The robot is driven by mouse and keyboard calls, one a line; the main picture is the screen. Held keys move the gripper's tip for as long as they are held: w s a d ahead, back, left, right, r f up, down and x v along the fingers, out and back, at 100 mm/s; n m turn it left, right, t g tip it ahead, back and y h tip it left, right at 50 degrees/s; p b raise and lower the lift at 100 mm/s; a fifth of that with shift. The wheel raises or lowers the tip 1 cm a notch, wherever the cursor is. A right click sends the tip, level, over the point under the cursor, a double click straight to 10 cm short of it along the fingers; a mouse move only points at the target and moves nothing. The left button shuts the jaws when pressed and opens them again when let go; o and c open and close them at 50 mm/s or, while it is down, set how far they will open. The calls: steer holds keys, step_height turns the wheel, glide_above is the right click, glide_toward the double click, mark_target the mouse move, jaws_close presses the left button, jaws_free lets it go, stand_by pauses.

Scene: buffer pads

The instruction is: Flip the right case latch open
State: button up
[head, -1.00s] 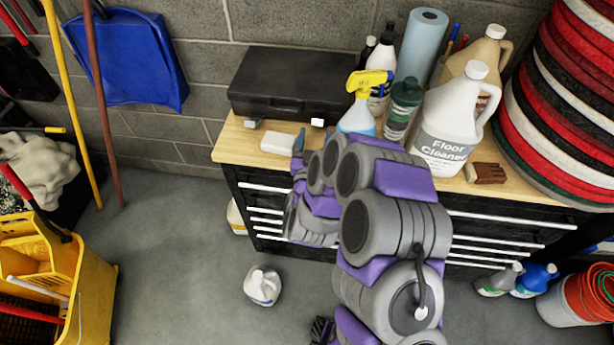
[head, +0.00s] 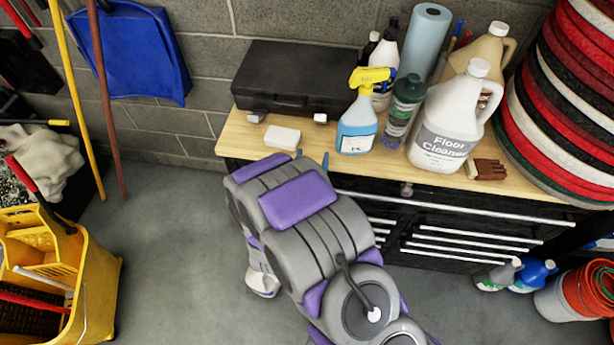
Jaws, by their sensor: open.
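A black case (head: 298,78) lies closed on the wooden bench top, against the wall. Its right latch (head: 320,118) is a small pale tab at the lower front edge. Its left latch (head: 256,118) is a similar tab. The picture is too small to tell whether either latch is flipped. My gripper (head: 314,157) is mostly hidden behind my purple and grey arm. Only narrow blue tips show, standing apart, at the bench's front edge. They are in front of and below the right latch, with a gap, and nothing shows between them.
A white block (head: 282,136) lies in front of the case. A blue spray bottle (head: 357,125) stands close right of the right latch, with a green-capped bottle (head: 402,108) and a floor cleaner jug (head: 446,125) further right. Bare bench top lies left of the block.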

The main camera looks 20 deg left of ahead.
steer(key=p+v, duration=0.2)
steer(key=v, duration=0.4)
steer(key=shift+s, duration=0.25)
steer(key=shift+d+f, duration=0.1)
steer(key=shift+d, duration=0.05)
